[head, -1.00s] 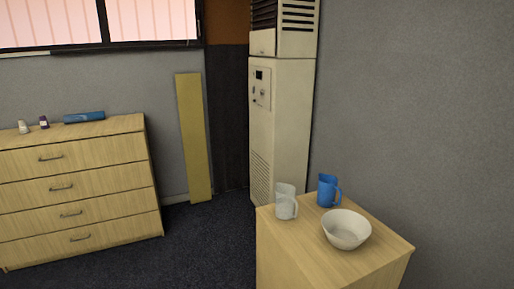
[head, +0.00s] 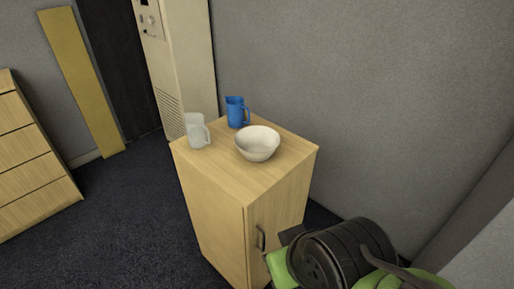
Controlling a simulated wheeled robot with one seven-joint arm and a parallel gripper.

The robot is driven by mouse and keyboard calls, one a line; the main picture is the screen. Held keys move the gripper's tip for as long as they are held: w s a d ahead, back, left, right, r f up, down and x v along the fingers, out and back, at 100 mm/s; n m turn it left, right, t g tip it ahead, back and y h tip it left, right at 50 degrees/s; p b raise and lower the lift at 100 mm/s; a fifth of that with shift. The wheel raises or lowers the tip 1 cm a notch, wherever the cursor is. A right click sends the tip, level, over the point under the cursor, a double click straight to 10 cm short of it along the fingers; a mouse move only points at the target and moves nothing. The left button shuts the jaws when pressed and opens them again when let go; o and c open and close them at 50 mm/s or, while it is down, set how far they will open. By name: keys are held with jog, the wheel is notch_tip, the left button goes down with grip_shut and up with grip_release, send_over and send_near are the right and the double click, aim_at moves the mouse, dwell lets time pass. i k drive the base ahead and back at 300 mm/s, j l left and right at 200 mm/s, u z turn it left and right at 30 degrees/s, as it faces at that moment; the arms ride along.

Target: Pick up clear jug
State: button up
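The clear jug (head: 196,131) stands upright on top of a light wooden cabinet (head: 245,185), near its left corner. Its handle points to the right. A blue jug (head: 236,112) stands behind it to the right, and a white bowl (head: 257,143) sits to its right. The jug looks apart from both. Part of my arm, green and black, shows at the lower right, well away from the jug. My gripper's fingers cannot be made out in the head view.
A drawer chest (head: 33,165) stands at the left edge. A yellow board (head: 82,85) leans on the wall behind. A tall cream air unit (head: 181,60) stands behind the cabinet. Dark carpet (head: 130,215) left of the cabinet is clear. A grey wall (head: 370,90) rises at the right.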

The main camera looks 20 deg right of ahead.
aim_at(196, 130)
jog(key=i+j, duration=1.55)
jog(key=j, duration=0.2)
